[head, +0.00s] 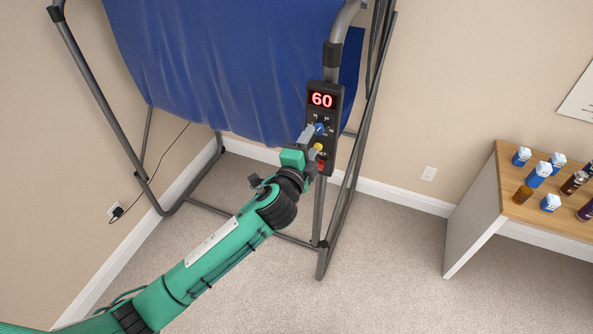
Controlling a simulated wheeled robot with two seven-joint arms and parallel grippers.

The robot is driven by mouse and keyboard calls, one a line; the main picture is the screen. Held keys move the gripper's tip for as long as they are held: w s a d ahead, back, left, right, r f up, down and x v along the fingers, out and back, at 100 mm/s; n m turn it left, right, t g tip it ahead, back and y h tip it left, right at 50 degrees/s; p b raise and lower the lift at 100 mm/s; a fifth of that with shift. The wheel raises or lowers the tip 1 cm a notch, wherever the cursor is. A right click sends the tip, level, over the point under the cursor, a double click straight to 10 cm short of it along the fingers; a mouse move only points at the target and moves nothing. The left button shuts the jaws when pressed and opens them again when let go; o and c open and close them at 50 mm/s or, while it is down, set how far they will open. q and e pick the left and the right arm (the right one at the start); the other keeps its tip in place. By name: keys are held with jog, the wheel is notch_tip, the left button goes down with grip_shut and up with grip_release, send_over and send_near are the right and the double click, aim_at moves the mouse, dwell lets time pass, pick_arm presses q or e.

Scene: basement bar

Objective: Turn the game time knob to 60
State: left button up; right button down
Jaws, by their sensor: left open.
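The black control box (337,99) is fixed to the grey frame of the game. Its display (322,100) reads 60 in red digits. The blue game time knob (320,128) sits below the display. My left gripper (314,134) is at the knob, with its open fingers around or beside it; I cannot tell whether they touch it. The fingers and wrist hide part of the box. A yellow button (319,147) and a red switch (321,165) show lower on the box. My right gripper is not in view.
The grey tube frame (334,210) and blue cloth (225,65) stand close around my left arm. A wooden table (513,180) with several bottles and cartons is at the right. The carpet (390,260) between them is clear.

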pick_arm(q)
jog(key=b+v, duration=0.3)
jog(key=v, duration=0.6)
jog(key=w+a+f+n+g+y+b, duration=0.1)
jog(key=a+f+n+g+y, duration=0.2)
jog(key=f, duration=1.5)
jog(key=w+a+f+n+g+y+b, duration=0.1)
jog(key=a+f+n+g, duration=0.3)
jog(key=f, duration=1.3)
jog(key=s+a+f+n+g, duration=0.1)
jog(key=s+a+f, duration=0.25)
jog(key=f, duration=0.35)
jog(key=s+a+f+n+g, duration=0.1)
jog(key=s+a+f, duration=0.1)
jog(key=s+f, duration=0.4)
jog(key=s+a+f+n+g, duration=0.1)
jog(key=s+a+f, duration=0.2)
jog(key=f, duration=0.5)
jog(key=s+a+f+n+g, duration=0.2)
jog(key=s+f, duration=0.4)
jog(key=s, duration=0.6)
jog(key=s+a+f+n+g+y+b, duration=0.1)
jog(key=s+a+f+n+g, duration=0.1)
jog(key=s+f, duration=0.5)
jog(key=s+a+f+n+g+b, duration=0.1)
jog(key=s+f, duration=0.6)
jog(key=s, duration=1.1)
jog(key=shift+a+f+n+g+y, duration=0.25)
jog(key=shift+a+n+g, duration=0.4)
jog(key=shift+n, duration=0.55)
